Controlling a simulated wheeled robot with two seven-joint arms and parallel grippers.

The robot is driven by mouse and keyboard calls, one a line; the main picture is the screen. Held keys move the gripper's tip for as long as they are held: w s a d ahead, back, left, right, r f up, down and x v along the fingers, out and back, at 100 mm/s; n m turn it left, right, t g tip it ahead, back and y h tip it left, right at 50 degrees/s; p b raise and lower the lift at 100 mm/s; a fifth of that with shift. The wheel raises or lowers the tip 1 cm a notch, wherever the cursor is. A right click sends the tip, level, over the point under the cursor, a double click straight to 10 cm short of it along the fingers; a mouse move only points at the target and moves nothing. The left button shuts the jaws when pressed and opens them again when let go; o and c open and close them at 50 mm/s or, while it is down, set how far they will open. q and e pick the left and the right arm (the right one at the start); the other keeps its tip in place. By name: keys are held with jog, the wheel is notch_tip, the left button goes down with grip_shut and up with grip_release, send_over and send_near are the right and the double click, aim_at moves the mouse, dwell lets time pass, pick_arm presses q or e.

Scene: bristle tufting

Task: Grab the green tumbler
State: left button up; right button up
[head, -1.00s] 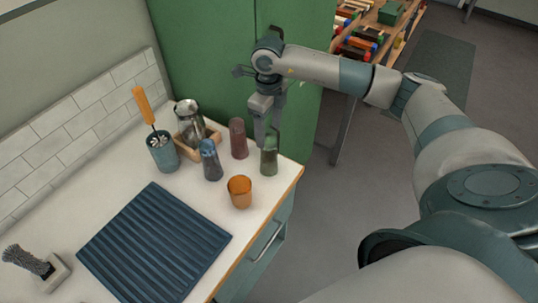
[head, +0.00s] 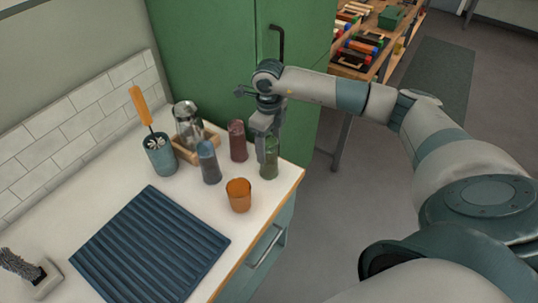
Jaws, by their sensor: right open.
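The green tumbler (head: 269,164) stands upright near the right edge of the white counter. It is see-through dark green glass. My right gripper (head: 267,152) points down over it from behind, with its open fingers at the tumbler's upper part. One finger shows at the tumbler's left side; the other is largely hidden, so I cannot tell whether either touches. My left gripper is not in view.
A dark red tumbler (head: 237,141) stands close left of the gripper. A blue tumbler (head: 208,162) and an orange cup (head: 239,195) stand nearby. A ribbed blue mat (head: 150,245) lies in front. A green cabinet (head: 215,60) rises behind the counter.

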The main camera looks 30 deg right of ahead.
notch_tip(320, 180, down, 4)
jog(key=shift+w+d+r+b, duration=0.15)
jog(key=shift+r+b, duration=0.1)
jog(key=shift+b, duration=0.3)
jog(key=c, duration=1.4)
jog(key=shift+r, duration=0.2)
jog(key=r+p, duration=0.1)
jog(key=r, duration=0.2)
jog(key=r+p, duration=0.1)
jog(key=shift+s+d+r+p, duration=0.15)
jog(key=shift+s+r+p, duration=0.15)
jog(key=shift+s+r, duration=0.05)
jog(key=s+d+r, duration=0.1)
jog(key=s+r, duration=0.1)
jog(key=s, duration=0.1)
jog(key=s+d+r+p, duration=0.1)
jog(key=s+r, duration=0.1)
jog(key=s, duration=0.1)
jog(key=s+d+r+p, duration=0.1)
jog(key=s+d+r, duration=0.1)
jog(key=s, duration=0.2)
jog(key=shift+d, duration=0.1)
